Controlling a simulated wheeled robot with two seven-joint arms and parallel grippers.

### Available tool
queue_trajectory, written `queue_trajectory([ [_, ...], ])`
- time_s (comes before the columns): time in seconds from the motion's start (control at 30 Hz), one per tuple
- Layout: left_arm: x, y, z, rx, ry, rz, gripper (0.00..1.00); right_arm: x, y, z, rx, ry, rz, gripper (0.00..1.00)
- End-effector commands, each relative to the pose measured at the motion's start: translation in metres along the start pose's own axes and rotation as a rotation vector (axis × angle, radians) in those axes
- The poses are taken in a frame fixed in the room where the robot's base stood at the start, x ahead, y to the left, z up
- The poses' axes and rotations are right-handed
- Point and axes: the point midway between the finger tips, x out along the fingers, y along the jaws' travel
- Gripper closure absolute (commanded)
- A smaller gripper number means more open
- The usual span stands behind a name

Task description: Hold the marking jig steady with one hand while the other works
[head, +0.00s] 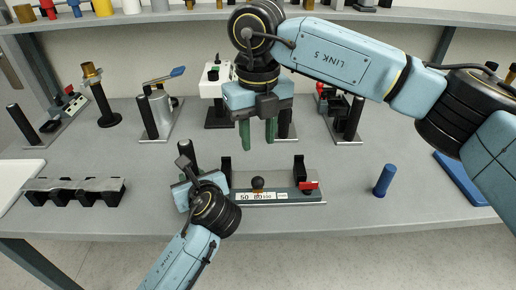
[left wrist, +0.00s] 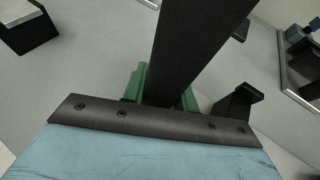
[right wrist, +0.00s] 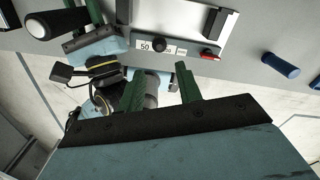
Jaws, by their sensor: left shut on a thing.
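The marking jig (head: 275,195) stands at the front middle of the table. It has a scale strip, a black knob (head: 257,183), a red part at its right end and two black end blocks. It also shows in the right wrist view (right wrist: 191,25). My left gripper (head: 187,180) is at the jig's left end. It is shut on a black upright handle (left wrist: 185,50), which rises between its green fingers.
A black rack (head: 75,190) is at the left. Several fixtures with black handles line the back, below a shelf (head: 160,16). The table between jig and blue cylinder is clear.

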Motion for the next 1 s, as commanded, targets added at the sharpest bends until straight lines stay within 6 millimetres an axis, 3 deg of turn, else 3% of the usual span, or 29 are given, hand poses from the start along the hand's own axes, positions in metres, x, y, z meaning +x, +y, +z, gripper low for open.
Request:
queue_trajectory([
  [0.43, 0.0, 0.0001, 0.0007, -0.001, -0.002, 0.0, 1.0, -0.0042, 0.0001, -0.0001, 0.0, 0.0, 0.0, 0.65],
  [0.47, 0.0, 0.0001, 0.0008, -0.001, -0.002, 0.0, 0.68, -0.0042, 0.0001, -0.0001, 0.0, 0.0, 0.0, 0.65],
  [0.63, 0.0, 0.0001, 0.0005, 0.0, -0.001, 0.0, 0.46, -0.0041, 0.0001, -0.0001, 0.0, 0.0, 0.0, 0.65],
  [1.0, -0.0072, -0.0008, 0.0003, -0.001, -0.001, -0.003, 0.46, -0.0039, 0.0, -0.0001, 0.0, 0.0, 0.0, 0.65],
])
